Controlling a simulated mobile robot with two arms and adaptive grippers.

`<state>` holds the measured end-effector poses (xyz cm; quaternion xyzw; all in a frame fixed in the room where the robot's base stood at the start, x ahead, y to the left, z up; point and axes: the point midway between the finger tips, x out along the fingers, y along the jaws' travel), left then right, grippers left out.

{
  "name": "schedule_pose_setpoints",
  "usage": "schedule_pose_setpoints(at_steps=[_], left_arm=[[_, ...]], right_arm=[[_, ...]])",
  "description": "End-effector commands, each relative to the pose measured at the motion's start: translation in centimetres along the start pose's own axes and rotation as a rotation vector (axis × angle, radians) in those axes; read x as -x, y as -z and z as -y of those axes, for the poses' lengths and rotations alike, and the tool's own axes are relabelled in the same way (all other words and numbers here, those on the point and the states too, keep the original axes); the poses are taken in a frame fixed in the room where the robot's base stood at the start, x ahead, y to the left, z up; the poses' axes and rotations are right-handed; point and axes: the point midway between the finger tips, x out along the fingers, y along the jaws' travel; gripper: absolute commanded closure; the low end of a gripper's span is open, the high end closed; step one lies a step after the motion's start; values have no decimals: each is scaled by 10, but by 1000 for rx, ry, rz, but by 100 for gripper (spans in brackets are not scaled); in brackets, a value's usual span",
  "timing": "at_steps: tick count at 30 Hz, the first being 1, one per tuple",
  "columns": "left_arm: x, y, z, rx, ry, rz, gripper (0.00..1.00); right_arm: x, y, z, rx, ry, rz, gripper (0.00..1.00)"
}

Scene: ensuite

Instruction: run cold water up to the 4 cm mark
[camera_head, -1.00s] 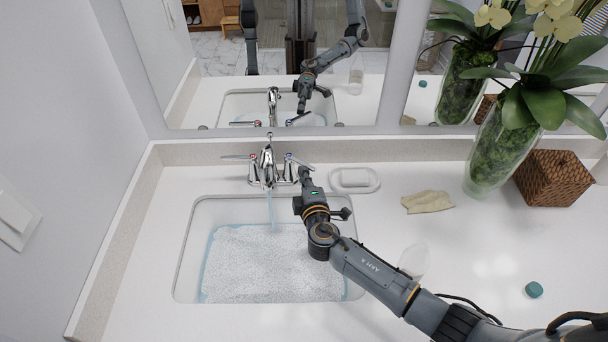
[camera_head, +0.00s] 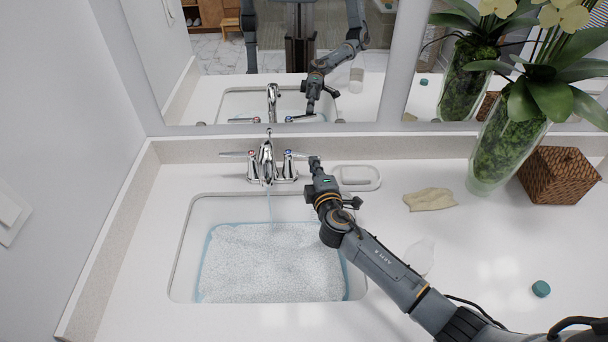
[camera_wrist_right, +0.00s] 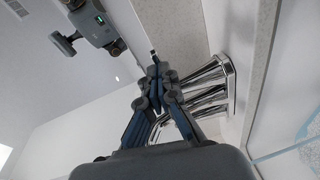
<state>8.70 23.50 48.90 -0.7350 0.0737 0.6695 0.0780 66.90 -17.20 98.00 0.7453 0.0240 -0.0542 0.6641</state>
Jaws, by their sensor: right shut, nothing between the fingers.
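The chrome faucet (camera_head: 267,165) stands behind the sink (camera_head: 184,250), with a red-marked lever (camera_head: 236,154) on the left and a blue-marked lever (camera_head: 298,154) on the right. A thin, faint stream (camera_head: 269,205) falls from the spout. Foamy water (camera_head: 270,262) with a blue edge covers the sink's bottom. No depth mark can be made out. My right gripper (camera_head: 314,161) is shut and empty, just right of the blue-marked lever's end; I cannot tell if they touch. In the right wrist view its fingertips (camera_wrist_right: 155,68) are beside the faucet (camera_wrist_right: 207,92). My left gripper is not in view.
A soap dish (camera_head: 357,177) sits right of the faucet, then a beige cloth (camera_head: 430,199). A glass vase (camera_head: 505,150) and woven box (camera_head: 557,177) stand farther right. A teal object (camera_head: 541,289) and a clear item (camera_head: 420,257) are near my arm. A mirror is behind.

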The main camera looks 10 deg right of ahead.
Motion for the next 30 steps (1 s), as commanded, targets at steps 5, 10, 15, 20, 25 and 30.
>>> schedule_pose_setpoints(at_steps=[5, 10, 15, 20, 25, 30], left_arm=[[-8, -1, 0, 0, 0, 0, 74], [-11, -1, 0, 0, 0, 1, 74], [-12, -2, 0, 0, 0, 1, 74], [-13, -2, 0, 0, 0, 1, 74], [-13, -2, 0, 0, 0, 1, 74], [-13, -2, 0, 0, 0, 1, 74]], right_arm=[[-8, -7, 0, -1, -1, 0, 100], [-13, -11, -2, -1, 0, 1, 100], [-16, -13, -3, -1, 0, -1, 100], [-17, -14, -4, -1, 0, -1, 100], [-18, -14, -4, -1, 0, 0, 100], [-18, -14, -4, 0, -1, 0, 100]])
